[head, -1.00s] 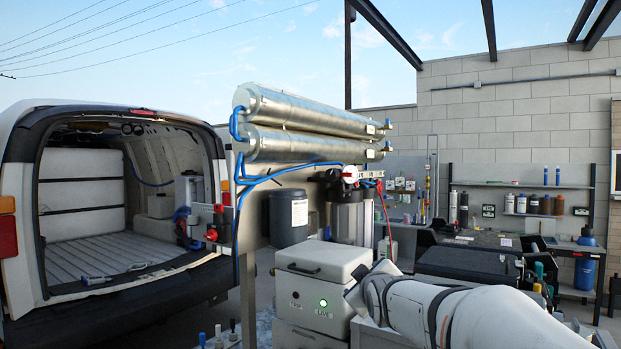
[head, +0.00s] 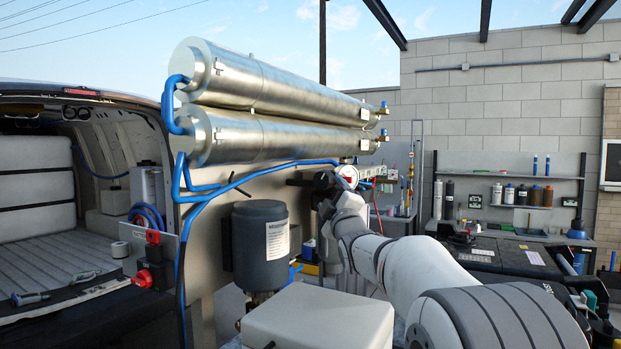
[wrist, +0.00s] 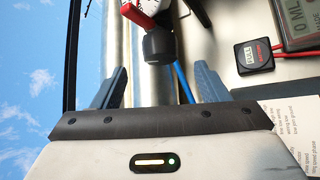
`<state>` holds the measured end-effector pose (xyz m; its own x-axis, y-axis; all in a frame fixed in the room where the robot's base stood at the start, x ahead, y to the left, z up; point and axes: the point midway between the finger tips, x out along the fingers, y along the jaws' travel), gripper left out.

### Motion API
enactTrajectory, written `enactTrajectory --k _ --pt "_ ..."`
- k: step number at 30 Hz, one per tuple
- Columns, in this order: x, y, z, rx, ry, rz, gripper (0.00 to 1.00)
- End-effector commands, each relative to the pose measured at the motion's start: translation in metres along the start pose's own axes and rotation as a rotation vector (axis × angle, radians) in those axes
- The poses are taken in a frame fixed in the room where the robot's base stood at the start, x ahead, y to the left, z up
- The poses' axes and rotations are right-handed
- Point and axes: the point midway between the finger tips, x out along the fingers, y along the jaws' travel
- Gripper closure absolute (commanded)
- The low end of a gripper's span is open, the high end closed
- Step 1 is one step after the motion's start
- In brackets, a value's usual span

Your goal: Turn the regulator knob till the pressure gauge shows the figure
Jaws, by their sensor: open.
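The black regulator knob (wrist: 159,46) is in the wrist view, just ahead of my gripper and between the lines of its fingers. My gripper (wrist: 159,70) is open and empty, one blue-grey finger on each side, apart from the knob. The pressure gauge (wrist: 138,8), with a white face and a red part across it, is cut off by the top edge, so its reading cannot be told. In the head view the gauge (head: 348,174) sits below the steel tubes, too small to read. There my gripper (head: 326,186) is close to it, and I cannot make out the knob.
Two steel membrane tubes (head: 270,90) lie above, with blue hoses (head: 215,198) beside them. A dark canister (head: 262,245) hangs left of my arm, above a white box (head: 318,325). In the wrist view a small black box (wrist: 253,57) and a display (wrist: 298,22) are at right.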

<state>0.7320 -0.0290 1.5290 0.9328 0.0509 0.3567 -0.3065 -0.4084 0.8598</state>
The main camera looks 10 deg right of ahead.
Motion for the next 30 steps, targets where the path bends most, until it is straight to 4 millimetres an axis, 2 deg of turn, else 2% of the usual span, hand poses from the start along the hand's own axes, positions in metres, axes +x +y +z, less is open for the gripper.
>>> enactTrajectory --k 5,12,16,21,29,30 --pt "0.015 0.001 -0.005 -0.001 0.009 0.0 0.32" --pt "0.055 -0.001 -0.012 0.003 0.017 -0.004 0.32" --pt "0.07 -0.003 -0.013 0.005 0.019 -0.005 0.32" --pt "0.079 -0.005 -0.014 0.005 0.02 -0.006 0.32" --pt "0.08 -0.006 -0.014 0.005 0.021 -0.005 0.32" --pt "0.08 -0.006 -0.014 0.005 0.021 -0.005 0.35"
